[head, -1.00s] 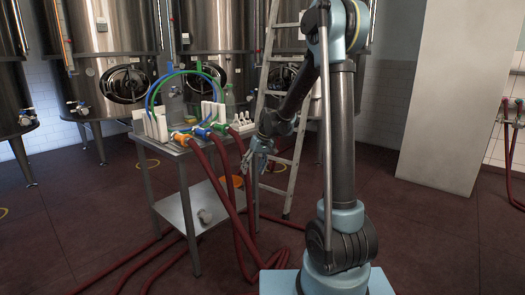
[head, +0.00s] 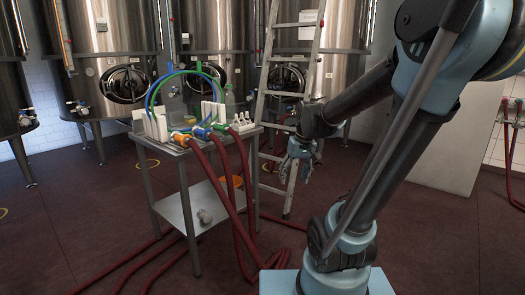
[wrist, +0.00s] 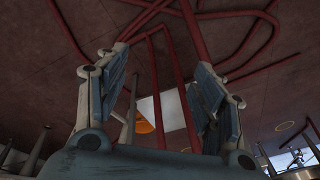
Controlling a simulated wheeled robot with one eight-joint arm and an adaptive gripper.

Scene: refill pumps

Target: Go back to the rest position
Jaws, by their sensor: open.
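My gripper (head: 299,174) hangs in the air to the right of the metal table (head: 173,183), in front of the ladder, apart from both. In the wrist view my gripper (wrist: 165,90) shows its two fingers wide apart with nothing between them. The floor with red hoses lies beyond the fingers. On the table stand white racks (head: 214,113), blue and green arched tubes, and hose ends with orange, blue and green couplings (head: 202,132).
A ladder (head: 259,107) leans behind my gripper. Red hoses (head: 223,182) drop from the table and run over the floor. Steel tanks (head: 111,50) stand behind. A pale pillar (head: 452,150) is at right.

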